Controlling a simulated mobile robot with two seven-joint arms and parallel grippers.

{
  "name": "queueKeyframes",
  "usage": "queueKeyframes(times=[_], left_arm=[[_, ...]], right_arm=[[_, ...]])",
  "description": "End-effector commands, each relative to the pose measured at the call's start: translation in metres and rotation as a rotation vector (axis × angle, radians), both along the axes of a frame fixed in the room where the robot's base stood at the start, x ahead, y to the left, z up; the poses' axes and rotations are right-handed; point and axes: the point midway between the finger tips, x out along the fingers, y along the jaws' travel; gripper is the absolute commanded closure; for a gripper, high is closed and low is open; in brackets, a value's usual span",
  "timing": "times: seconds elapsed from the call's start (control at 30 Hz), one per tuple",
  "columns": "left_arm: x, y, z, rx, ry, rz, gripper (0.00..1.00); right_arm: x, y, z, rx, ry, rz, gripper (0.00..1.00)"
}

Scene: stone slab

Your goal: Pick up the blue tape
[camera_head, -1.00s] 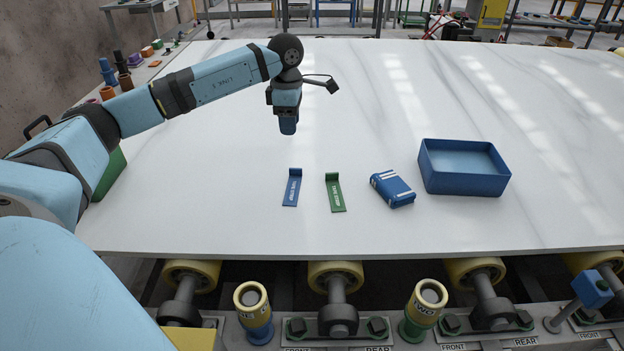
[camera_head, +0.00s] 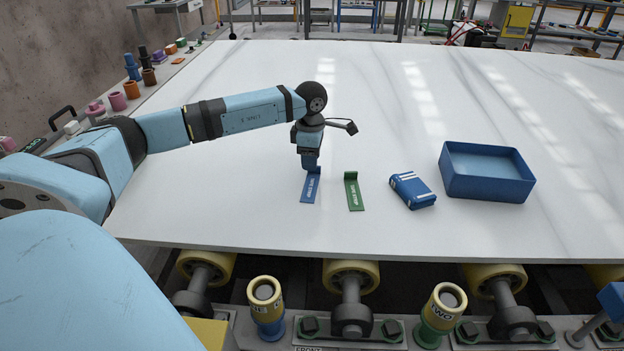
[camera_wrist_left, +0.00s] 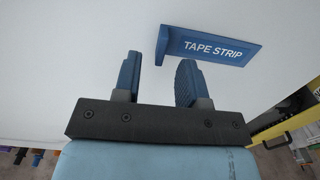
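The blue tape strip (camera_head: 310,188) lies on the white stone slab, with a short raised tab at its far end. It also shows in the left wrist view (camera_wrist_left: 212,48), lettered "TAPE STRIP". My left gripper (camera_head: 311,166) points down just behind the raised tab. In the left wrist view the left gripper (camera_wrist_left: 157,75) is open, its two blue fingers apart with nothing between them. The strip lies beyond the fingertips there, and I see no contact. My right gripper is not in view.
A green tape strip (camera_head: 354,191) lies just right of the blue one. A blue box-like pack (camera_head: 412,190) and an open blue bin (camera_head: 487,187) stand farther right. The slab (camera_head: 240,210) is clear left of the strips. Rollers (camera_head: 351,275) run below its front edge.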

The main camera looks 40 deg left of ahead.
Motion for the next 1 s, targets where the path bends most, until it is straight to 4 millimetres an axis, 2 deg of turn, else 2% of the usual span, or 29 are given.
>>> queueKeyframes(times=[0.03, 0.1, 0.33, 0.37, 0.5, 0.53, 0.87, 1.0], left_arm=[[-0.0006, 0.0005, -0.0105, 0.001, 0.003, 0.001, 0.62], [-0.0006, 0.0007, -0.0172, 0.000, 0.002, 0.001, 0.62], [-0.0002, 0.0008, -0.0185, 0.000, 0.000, 0.001, 0.62], [-0.0002, 0.0008, -0.0184, 0.000, 0.000, 0.001, 0.66], [-0.0002, 0.0008, -0.0183, 0.000, 0.000, 0.001, 0.98], [-0.0002, 0.0008, -0.0183, 0.000, 0.000, 0.001, 1.00], [-0.0002, 0.0008, -0.0175, 0.000, 0.000, 0.001, 1.00], [0.0000, 0.0009, -0.0109, 0.000, 0.000, 0.001, 1.00]], right_arm=[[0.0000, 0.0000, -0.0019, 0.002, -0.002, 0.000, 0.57], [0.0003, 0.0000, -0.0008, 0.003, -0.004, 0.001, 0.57], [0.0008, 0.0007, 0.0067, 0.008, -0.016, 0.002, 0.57], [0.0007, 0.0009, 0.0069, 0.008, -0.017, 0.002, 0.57], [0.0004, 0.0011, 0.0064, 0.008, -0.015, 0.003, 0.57], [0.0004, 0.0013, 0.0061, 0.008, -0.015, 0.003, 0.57], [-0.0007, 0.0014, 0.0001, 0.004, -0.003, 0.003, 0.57], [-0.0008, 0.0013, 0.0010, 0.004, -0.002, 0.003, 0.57]])
